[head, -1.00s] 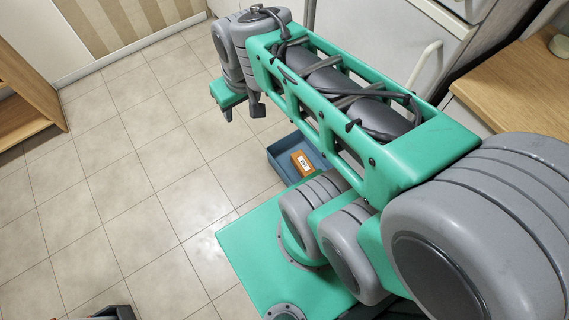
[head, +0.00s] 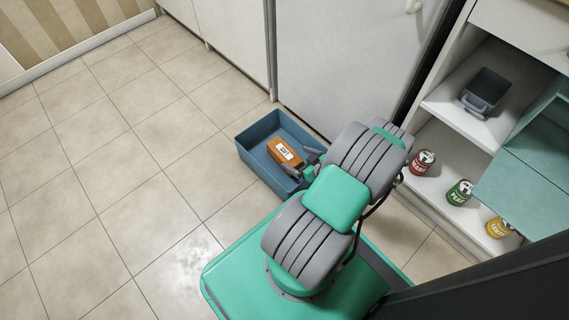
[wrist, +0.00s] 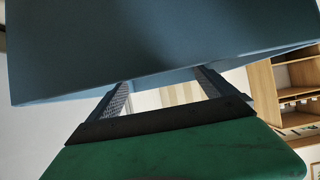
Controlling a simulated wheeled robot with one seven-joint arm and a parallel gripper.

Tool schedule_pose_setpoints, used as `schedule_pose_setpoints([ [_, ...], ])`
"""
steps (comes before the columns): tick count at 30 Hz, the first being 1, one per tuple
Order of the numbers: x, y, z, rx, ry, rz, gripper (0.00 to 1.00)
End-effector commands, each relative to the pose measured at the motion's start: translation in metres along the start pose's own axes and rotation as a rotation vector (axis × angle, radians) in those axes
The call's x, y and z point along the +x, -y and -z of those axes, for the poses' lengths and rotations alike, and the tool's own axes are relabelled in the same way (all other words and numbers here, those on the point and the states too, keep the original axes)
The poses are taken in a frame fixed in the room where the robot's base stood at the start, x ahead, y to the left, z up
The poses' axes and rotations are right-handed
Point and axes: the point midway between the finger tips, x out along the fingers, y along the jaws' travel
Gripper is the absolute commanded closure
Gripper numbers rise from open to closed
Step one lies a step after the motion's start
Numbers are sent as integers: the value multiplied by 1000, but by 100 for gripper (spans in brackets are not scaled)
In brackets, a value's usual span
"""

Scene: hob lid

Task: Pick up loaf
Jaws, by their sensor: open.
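The loaf, an orange-brown block (head: 285,152) with a white label and dark lettering, lies in a blue open-topped bin (head: 256,179) on the floor in the head view. My gripper (head: 306,171) is at the bin's near right side, just right of the loaf and apart from it. In the wrist view my gripper's two dark fingers (wrist: 165,88) are spread with nothing seen between them but the distant wall. A blue surface, seemingly the bin, fills the top of that view and covers the fingertips. The loaf does not show there.
A white cabinet door (head: 345,60) stands behind the bin. The tiled floor (head: 110,170) at left is clear.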

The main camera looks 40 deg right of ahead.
Motion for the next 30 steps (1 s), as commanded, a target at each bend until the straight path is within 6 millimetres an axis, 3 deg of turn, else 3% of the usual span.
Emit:
schedule_pose_setpoints([
  [12, 66, -2, -3, -3, 3, 5, 5],
  [20, 68, -2, 0, 0, 4, 4, 6],
  [30, 68, -2, 0, -1, 4, 5, 34],
])
